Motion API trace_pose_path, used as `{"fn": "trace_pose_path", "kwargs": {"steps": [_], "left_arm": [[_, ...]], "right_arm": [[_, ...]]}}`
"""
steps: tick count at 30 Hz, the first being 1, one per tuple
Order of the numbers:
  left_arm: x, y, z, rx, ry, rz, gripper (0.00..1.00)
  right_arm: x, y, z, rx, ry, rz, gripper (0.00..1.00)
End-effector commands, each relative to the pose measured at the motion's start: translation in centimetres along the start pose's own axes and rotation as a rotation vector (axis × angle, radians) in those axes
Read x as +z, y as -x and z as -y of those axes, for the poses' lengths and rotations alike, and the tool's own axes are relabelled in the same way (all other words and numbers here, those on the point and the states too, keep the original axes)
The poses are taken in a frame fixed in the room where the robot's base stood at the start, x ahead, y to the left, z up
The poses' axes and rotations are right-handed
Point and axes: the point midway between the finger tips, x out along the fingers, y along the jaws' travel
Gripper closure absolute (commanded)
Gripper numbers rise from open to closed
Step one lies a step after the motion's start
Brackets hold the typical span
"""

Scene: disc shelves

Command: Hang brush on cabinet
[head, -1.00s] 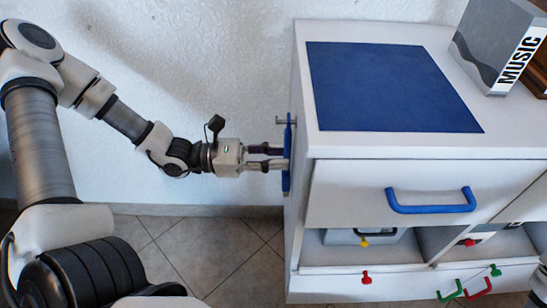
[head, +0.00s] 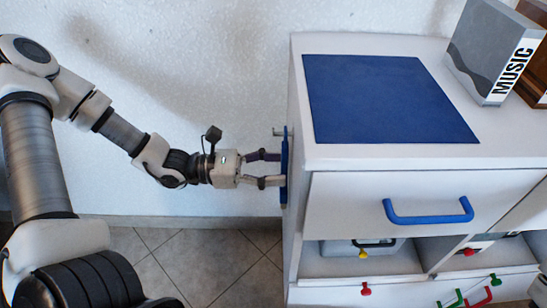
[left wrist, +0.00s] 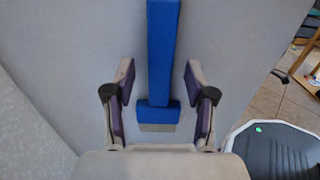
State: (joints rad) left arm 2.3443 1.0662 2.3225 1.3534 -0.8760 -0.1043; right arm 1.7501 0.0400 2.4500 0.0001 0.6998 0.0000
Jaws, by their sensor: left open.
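The blue brush (head: 284,168) hangs upright against the left side of the white cabinet (head: 340,195), close to a small metal hook (head: 279,132). In the left wrist view the brush (left wrist: 162,55) shows as a long blue handle with a wider blue block and pale bristles at its lower end. My left gripper (head: 279,169) is at the brush, its jaws pointing at the cabinet side. In the left wrist view its fingers (left wrist: 158,90) are spread on both sides of the brush with gaps, not touching it. My right gripper is not seen.
A blue mat (head: 385,98) lies on the cabinet top, with a grey MUSIC box (head: 490,50) at the right. A drawer with a blue handle (head: 428,218) and open compartments are on the front. The tiled floor (head: 200,262) left of the cabinet is clear.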

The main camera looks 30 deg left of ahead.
Motion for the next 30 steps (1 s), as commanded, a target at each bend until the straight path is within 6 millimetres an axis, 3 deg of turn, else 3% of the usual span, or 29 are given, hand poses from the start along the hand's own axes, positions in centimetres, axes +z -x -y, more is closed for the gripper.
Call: {"fn": "trace_pose_path", "kwargs": {"steps": [15, 26, 30], "left_arm": [[8.4, -0.1, 0.0, -0.002, -0.005, 0.008, 0.45], [9.7, -0.2, 0.0, 0.001, 0.0, 0.0, 0.45], [11.1, -0.2, 0.0, 0.001, 0.0, 0.0, 0.45]], "right_arm": [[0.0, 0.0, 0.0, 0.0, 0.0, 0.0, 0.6], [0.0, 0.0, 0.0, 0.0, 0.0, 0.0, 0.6], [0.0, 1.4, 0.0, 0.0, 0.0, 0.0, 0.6]]}}
